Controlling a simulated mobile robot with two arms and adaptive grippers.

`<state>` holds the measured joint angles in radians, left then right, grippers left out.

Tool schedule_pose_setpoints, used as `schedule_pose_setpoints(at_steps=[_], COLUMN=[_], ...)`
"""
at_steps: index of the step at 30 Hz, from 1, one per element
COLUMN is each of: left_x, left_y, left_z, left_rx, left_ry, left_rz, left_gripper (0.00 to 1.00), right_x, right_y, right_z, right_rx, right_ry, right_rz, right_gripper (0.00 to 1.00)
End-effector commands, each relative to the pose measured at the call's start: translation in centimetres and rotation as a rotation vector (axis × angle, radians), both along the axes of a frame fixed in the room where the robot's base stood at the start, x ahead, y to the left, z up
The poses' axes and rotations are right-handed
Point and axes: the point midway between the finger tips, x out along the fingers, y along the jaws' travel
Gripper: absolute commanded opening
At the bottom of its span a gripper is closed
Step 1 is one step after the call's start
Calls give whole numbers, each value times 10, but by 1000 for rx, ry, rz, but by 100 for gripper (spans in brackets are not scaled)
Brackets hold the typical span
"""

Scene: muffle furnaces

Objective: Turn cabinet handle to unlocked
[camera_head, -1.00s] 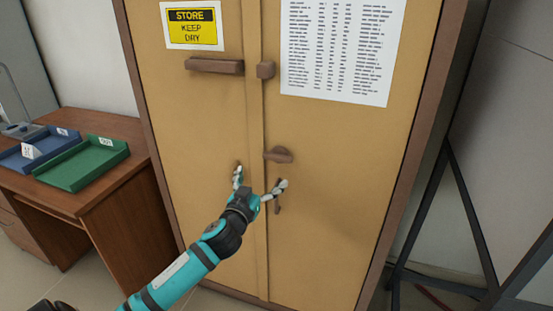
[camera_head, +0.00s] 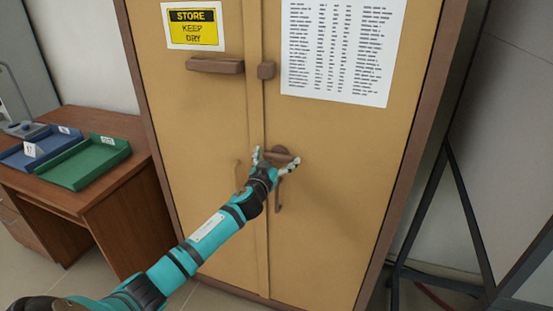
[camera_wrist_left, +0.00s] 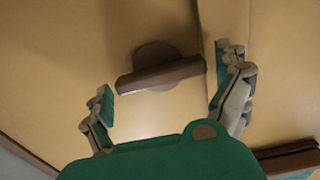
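The tan cabinet (camera_head: 335,215) has two doors with a vertical seam. A brown turn handle (camera_head: 281,151) with a round base sits on the right door close to the seam. In the left wrist view the handle (camera_wrist_left: 160,74) lies nearly level, slightly tilted, between and beyond my spread fingers. My left gripper (camera_head: 276,158) is open in front of the handle, its fingers on either side of it. It also shows in the left wrist view (camera_wrist_left: 163,85). I cannot tell whether a finger touches the handle. My right gripper is not in view.
Below the handle is a vertical brown pull (camera_head: 279,195). A desk with blue (camera_head: 38,148) and green (camera_head: 84,163) trays stands left; a black frame (camera_head: 432,200) stands right.

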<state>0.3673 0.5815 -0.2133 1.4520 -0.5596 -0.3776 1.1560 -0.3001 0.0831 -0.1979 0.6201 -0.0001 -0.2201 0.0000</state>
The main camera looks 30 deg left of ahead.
Motion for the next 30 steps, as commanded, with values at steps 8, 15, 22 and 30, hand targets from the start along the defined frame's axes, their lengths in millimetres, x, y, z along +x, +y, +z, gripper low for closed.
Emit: schedule_pose_setpoints(at_steps=[8,15,22,30], left_x=[0,0,0,0], left_y=[0,0,-1,-1], left_z=[0,0,0,0], left_rx=[0,9,86,289], left_ry=[0,2,21,69], left_rz=[0,0,-1,-1], left_gripper=[65,57,57,57], right_x=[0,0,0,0], right_y=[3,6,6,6], right_z=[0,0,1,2], right_rx=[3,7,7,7], right_ry=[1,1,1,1], right_rz=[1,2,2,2], right_gripper=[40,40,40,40])
